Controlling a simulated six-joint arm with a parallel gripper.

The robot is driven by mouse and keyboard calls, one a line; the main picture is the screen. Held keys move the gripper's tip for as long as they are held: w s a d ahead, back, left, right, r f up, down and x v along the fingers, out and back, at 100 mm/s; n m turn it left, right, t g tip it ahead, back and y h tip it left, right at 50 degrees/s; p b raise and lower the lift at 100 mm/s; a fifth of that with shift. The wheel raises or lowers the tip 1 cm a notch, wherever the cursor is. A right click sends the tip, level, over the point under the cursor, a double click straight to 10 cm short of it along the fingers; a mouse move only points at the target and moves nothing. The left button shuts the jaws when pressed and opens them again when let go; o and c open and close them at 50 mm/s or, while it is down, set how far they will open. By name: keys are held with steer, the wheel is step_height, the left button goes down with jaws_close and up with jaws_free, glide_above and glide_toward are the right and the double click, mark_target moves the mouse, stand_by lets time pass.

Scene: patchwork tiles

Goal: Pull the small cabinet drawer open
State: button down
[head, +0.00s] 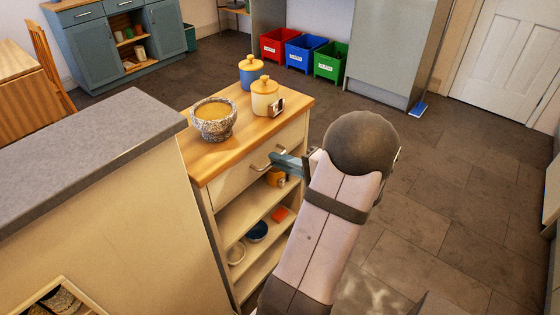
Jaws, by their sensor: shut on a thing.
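The small cabinet (209,195) stands in the middle of the head view, cream with a wooden top. Its drawer (234,183) is just under the top, with a metal bar handle (262,160) on its front. The drawer front looks flush with the cabinet, so I see no clear gap. My gripper (276,161) is at the right part of the handle and shut on it. My forearm comes up from the bottom and hides the right part of the cabinet front. The far end of the handle is hidden by the fingers.
A stone mortar (214,122), a blue jar (251,72) and a yellow jar (265,98) stand on the cabinet top. Open shelves below hold bowls (257,231). A grey counter (85,150) adjoins on the left.

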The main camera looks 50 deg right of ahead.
steer(key=shift+s, duration=0.1)
steer(key=f+b+v, duration=0.2)
steer(key=f+v, duration=0.1)
steer(key=v, duration=1.3)
steer(key=shift+s+f, duration=0.15)
steer(key=shift+s, duration=0.15)
steer(key=c, duration=1.9)
jaws_free()
